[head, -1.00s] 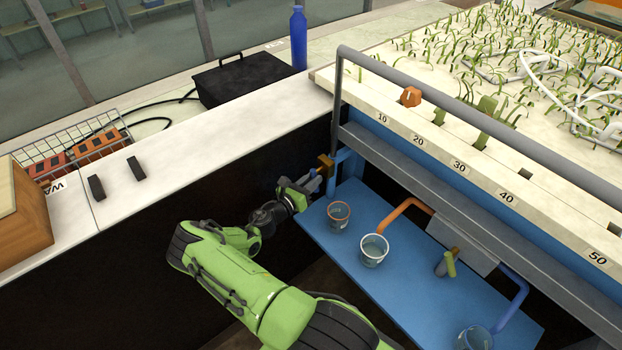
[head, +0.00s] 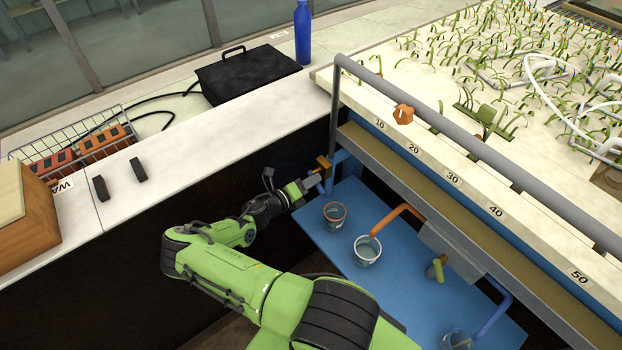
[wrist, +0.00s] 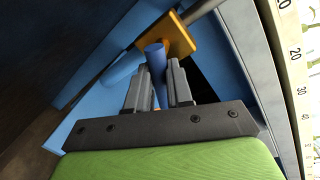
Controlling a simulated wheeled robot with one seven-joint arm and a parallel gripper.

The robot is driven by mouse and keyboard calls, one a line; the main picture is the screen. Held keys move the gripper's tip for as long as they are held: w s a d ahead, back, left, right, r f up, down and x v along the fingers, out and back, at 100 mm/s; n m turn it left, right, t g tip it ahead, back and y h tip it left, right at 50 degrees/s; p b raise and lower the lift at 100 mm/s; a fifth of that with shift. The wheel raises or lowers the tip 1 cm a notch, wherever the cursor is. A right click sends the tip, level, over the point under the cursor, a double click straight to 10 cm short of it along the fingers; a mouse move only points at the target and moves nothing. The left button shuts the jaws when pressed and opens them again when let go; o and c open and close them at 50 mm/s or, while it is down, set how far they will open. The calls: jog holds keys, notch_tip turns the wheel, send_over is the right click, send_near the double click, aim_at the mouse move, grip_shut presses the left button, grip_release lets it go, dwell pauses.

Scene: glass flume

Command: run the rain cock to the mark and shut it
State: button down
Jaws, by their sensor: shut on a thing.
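The cock is at the left end of the flume, with a blue pipe (head: 341,157) and an orange-brown plate (head: 322,162). In the wrist view the plate (wrist: 180,37) lies just beyond my fingertips. The fingers hide part of the handle. A clear beaker (head: 335,214) with a reddish band near its rim stands on the blue shelf (head: 400,290) just right of my gripper. Its water level is too small to tell.
Another beaker (head: 367,250) stands under an orange pipe (head: 398,214). A green-handled cock (head: 438,270) and a further beaker (head: 456,341) are to the right. A grey rail (head: 440,138) runs above the shelf. The white counter (head: 200,150) borders the left.

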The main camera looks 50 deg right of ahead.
jog(key=shift+r+n, duration=0.15)
jog(key=shift+n, duration=0.35)
jog(key=c, duration=1)
grip_release()
jog(key=shift+a, duration=0.1)
jog(key=p+v, duration=0.1)
jog(key=v, duration=1.4)
jog(key=shift+w+a, duration=0.2)
jog(key=shift+a, duration=0.1)
